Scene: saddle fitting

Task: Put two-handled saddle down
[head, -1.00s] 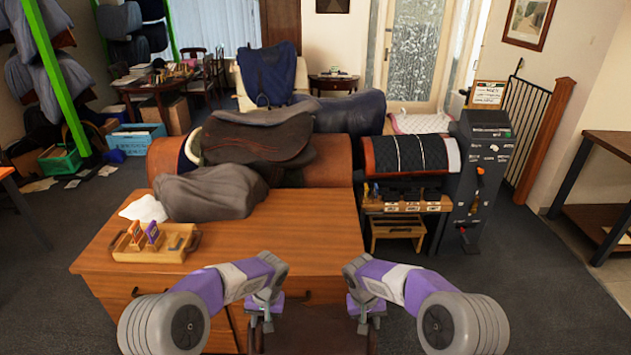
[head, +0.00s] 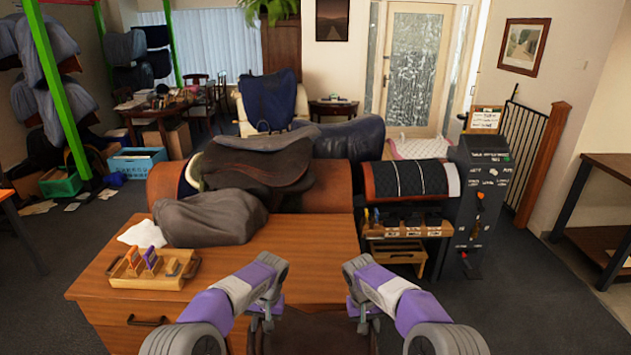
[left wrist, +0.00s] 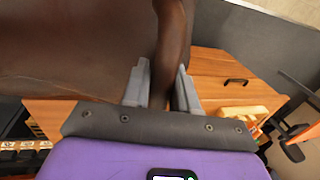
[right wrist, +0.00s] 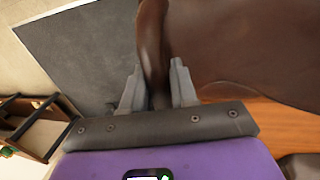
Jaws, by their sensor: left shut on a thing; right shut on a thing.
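The two-handled saddle (left wrist: 70,50) is brown leather and fills much of both wrist views; it also shows in the right wrist view (right wrist: 240,45). My left gripper (head: 262,325) is shut on one handle, a dark brown loop (left wrist: 173,40) between its fingers in the left wrist view. My right gripper (head: 364,325) is shut on the other handle (right wrist: 153,45) in the right wrist view. In the head view the saddle is a dark patch low between the grippers, in front of the desk, mostly cut off by the bottom edge.
A wooden desk (head: 310,235) stands ahead, with a grey-brown cloth heap (head: 210,218) and a wooden tray (head: 135,276) on its left. Its right top is clear. Behind are a saddle rack (head: 335,190) and a grey control stand (head: 475,215). Carpet (head: 540,290) is free at right.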

